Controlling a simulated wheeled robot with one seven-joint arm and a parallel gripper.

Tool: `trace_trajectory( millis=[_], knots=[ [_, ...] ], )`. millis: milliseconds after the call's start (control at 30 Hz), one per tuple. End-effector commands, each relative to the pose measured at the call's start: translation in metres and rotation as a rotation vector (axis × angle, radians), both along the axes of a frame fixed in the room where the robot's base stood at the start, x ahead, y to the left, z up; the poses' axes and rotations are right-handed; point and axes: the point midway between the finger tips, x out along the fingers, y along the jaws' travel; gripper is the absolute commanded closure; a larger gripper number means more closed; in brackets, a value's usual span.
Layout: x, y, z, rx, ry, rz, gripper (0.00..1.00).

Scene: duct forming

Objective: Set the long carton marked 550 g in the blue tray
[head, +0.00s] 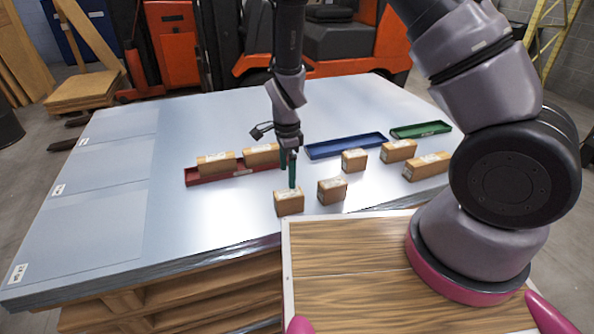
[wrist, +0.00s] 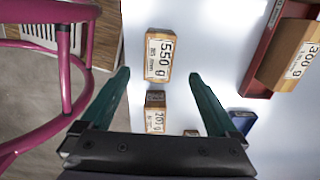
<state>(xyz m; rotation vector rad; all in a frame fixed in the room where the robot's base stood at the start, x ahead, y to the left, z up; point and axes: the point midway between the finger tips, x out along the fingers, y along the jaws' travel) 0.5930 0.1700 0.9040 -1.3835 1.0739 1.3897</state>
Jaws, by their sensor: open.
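A brown carton marked 550 g (wrist: 158,55) lies label up in the wrist view, beyond and between my fingertips. By its place it matches the carton (head: 289,203) near the table's front edge in the head view. My gripper (head: 288,174) is open just above it and empty; its green fingers also show in the wrist view (wrist: 158,74). A longer carton (head: 427,166) lies at the right, its label unreadable. The blue tray (head: 346,146) is empty at the back middle; its corner shows in the wrist view (wrist: 241,122).
A second carton (head: 331,191) stands close to the right of the one under my gripper. Two more cartons (head: 353,160) (head: 398,150) stand before the blue tray. The red tray (head: 238,175) holds two cartons. The green tray (head: 421,130) is empty. The table's left is clear.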

Motion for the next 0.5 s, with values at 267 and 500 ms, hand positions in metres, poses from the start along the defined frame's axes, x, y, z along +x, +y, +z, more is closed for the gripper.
trace_trajectory(
  millis=[267, 500],
  knots=[
    [-0.002, 0.0, -0.03, -0.011, 0.004, -0.012, 0.05],
    [-0.003, 0.0, -0.07, -0.011, 0.006, -0.013, 0.05]
  ],
)
